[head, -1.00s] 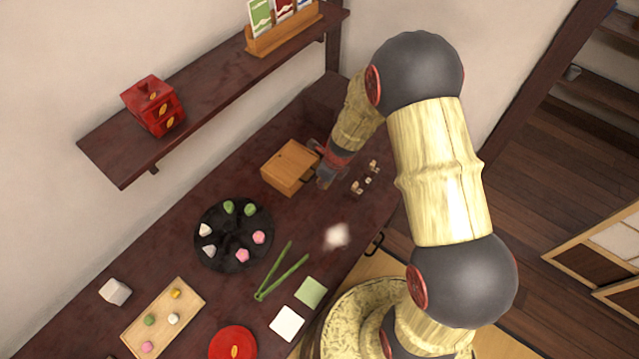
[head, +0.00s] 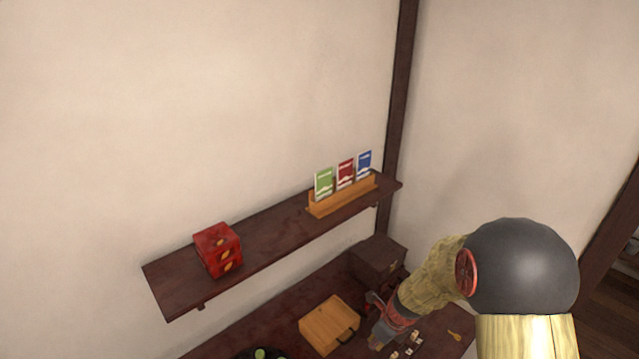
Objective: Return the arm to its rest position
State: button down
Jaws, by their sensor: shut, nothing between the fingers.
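My arm comes in from the right, and my gripper (head: 376,343) points down over the dark table at the bottom of the head view. It is shut and empty, just right of the light wooden box (head: 328,322) with a dark handle. I cannot tell whether the fingertips touch the table.
Several small pale pieces (head: 409,347) lie right of the gripper, with a small golden item (head: 454,335) beyond. A dark box (head: 377,258) stands behind it.

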jog(key=s+a+r+n+g, duration=0.2)
jog(key=s+r+n, duration=0.65)
jog(key=n, duration=0.75)
jog(key=s+r+n+t, duration=0.1)
jog(key=s+r+n, duration=0.3)
jog(key=r, duration=0.4)
jog(key=s+r+n+t+h, duration=0.1)
jog(key=s+r+n, duration=0.3)
jog(key=r, duration=0.4)
jog(key=s+r+n+t, duration=0.3)
jog(key=s+r+n, duration=0.1)
jog(key=r, duration=0.4)
jog(key=shift+s+d+h+b, duration=0.25)
jog(key=shift+s+h+b, duration=0.2)
jog(key=shift+s, duration=0.45)
